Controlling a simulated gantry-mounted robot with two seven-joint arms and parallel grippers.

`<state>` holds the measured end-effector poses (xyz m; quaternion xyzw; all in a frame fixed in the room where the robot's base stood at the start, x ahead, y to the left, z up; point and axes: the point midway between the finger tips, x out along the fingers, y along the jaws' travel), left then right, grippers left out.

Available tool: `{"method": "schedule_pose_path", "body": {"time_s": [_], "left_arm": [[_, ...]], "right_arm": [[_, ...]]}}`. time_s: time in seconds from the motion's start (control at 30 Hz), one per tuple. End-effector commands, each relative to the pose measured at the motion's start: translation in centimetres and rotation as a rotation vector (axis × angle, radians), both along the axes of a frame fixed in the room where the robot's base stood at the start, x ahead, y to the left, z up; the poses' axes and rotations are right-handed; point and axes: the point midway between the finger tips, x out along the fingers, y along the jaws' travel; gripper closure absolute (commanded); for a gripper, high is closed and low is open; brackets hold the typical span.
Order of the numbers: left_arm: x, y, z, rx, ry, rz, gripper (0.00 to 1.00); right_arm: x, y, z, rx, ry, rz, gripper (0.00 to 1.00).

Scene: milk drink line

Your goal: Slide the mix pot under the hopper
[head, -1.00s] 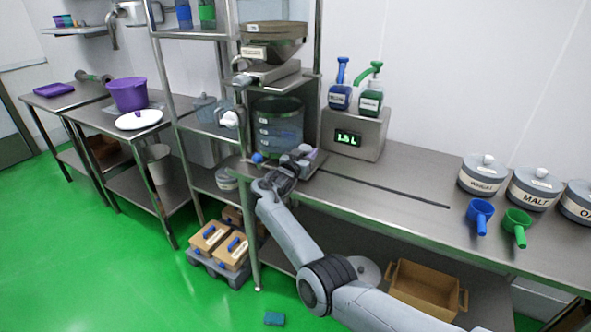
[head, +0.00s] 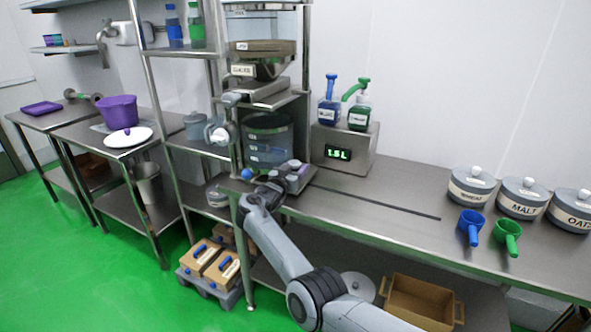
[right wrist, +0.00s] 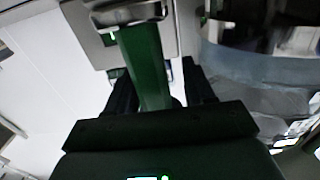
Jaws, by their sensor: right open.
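The mix pot (head: 267,143), a clear grey-blue tub with pale labels, stands upright on the left end of the steel bench (head: 390,195). It is below the hopper (head: 265,62), a grey funnel-like bin on the rack. My right gripper (head: 290,174) is low at the pot's front right side, open. The right wrist view shows its two dark fingers (right wrist: 160,88) apart, with a clear curved wall, likely the pot (right wrist: 262,70), to their right. I cannot tell whether they touch it. I cannot make out my left gripper.
A scale box (head: 345,149) with a green display and two pump bottles stands right of the pot. A dark strip (head: 375,202) runs along the bench. Lidded tubs, including the malt tub (head: 522,198), and blue and green scoops (head: 507,236) are at the right. Rack posts flank the pot.

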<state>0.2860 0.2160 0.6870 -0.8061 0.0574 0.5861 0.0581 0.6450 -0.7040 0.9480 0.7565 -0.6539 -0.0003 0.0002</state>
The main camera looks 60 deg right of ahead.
Motion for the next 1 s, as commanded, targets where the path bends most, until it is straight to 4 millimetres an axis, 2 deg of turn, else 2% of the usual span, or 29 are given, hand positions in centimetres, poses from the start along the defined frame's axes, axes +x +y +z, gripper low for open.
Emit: {"method": "schedule_pose_path", "body": {"time_s": [0.17, 0.5, 0.7, 1.0], "left_arm": [[0.0, 0.0, 0.8, 0.002, 0.000, -0.002, 0.57], [0.0, 0.3, 2.9, 0.012, 0.000, -0.008, 0.57], [0.0, 0.3, 3.5, 0.014, 0.000, -0.009, 0.57], [0.0, 0.3, 3.7, 0.011, 0.000, -0.007, 0.57]], "right_arm": [[0.0, 1.4, 0.2, -0.001, 0.000, 0.003, 0.47], [-0.8, 7.0, 0.2, 0.001, -0.001, 0.004, 0.47], [-1.2, 9.6, 0.2, 0.000, 0.000, 0.004, 0.47], [-1.4, 10.7, 0.0, 0.001, 0.000, 0.003, 0.47]]}}
